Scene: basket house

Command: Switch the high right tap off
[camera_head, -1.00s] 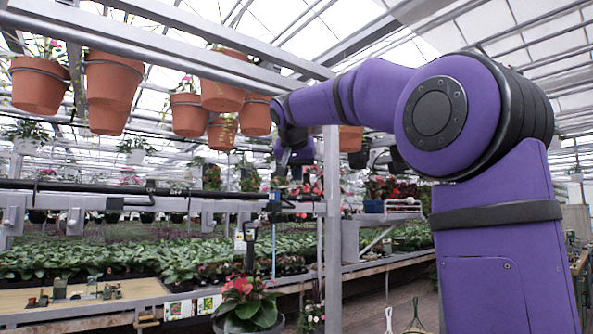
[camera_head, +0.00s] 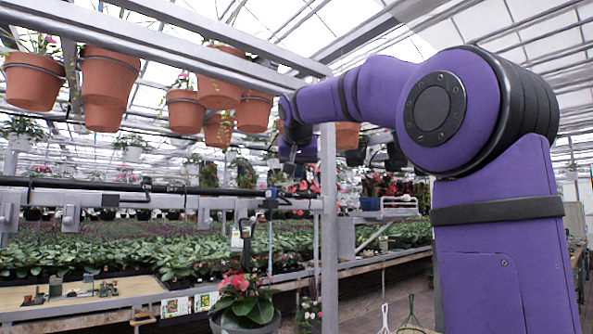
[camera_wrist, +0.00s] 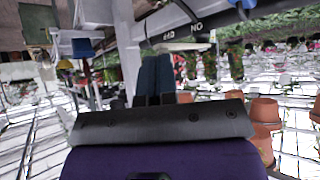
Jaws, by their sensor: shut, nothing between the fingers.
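A dark pipe (camera_head: 100,187) runs along the grey rail in the head view. A small tap-like fitting with a blue part (camera_head: 271,193) sits near its right end, below my gripper (camera_head: 292,165); I cannot tell for sure that it is the high right tap. My gripper is small and dark against the plants there. In the wrist view my gripper (camera_wrist: 150,75) has its two dark fingers together, with nothing between them. A pale lever-like piece (camera_wrist: 188,46) shows just beyond the fingertips to the right, apparently apart from them. Whether it is on or off cannot be told.
Terracotta pots (camera_head: 108,88) hang from the overhead beam, left of my arm. A grey upright post (camera_head: 329,230) stands close to my gripper. A potted red-flowered plant (camera_head: 247,300) stands below. A wooden-edged bench (camera_head: 90,300) lies at lower left.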

